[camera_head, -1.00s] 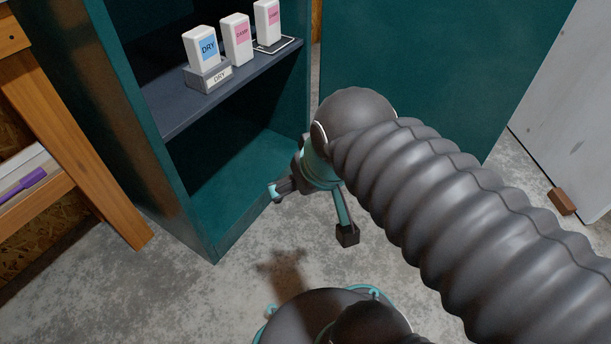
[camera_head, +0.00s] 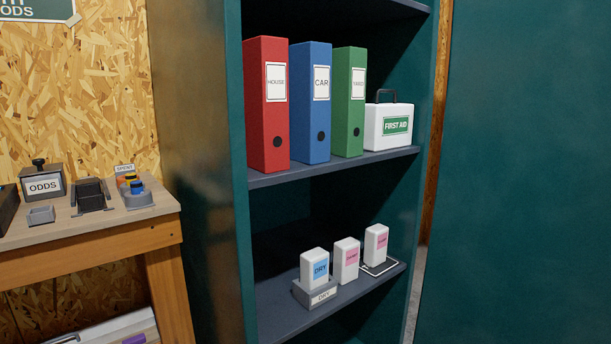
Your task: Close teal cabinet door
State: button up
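The teal cabinet (camera_head: 242,215) stands open in the middle of the head view, its shelves facing me. Its teal door (camera_head: 520,190) is swung open and fills the right side of the view. A gap showing a wooden post and a strip of floor lies between the cabinet's right side and the door. The door's handle and free edge are not in view. My gripper and arm are out of view.
Shelves hold red (camera_head: 267,110), blue (camera_head: 311,105) and green binders (camera_head: 349,105), a first aid box (camera_head: 388,127), and white dry and damp containers (camera_head: 346,262). A wooden bench (camera_head: 90,238) with small bins stands close on the left.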

aim_at(518, 251)
jog(key=z, duration=0.25)
jog(key=k, duration=2.4)
jog(key=z, duration=1.3)
jog(key=i, duration=1.1)
jog(key=z, duration=0.75)
jog(key=i, duration=1.6)
jog(key=u, duration=1.1)
jog(key=i, duration=0.9)
jog(key=u, duration=1.2)
jog(key=i, duration=0.2)
jog(key=u, duration=0.15)
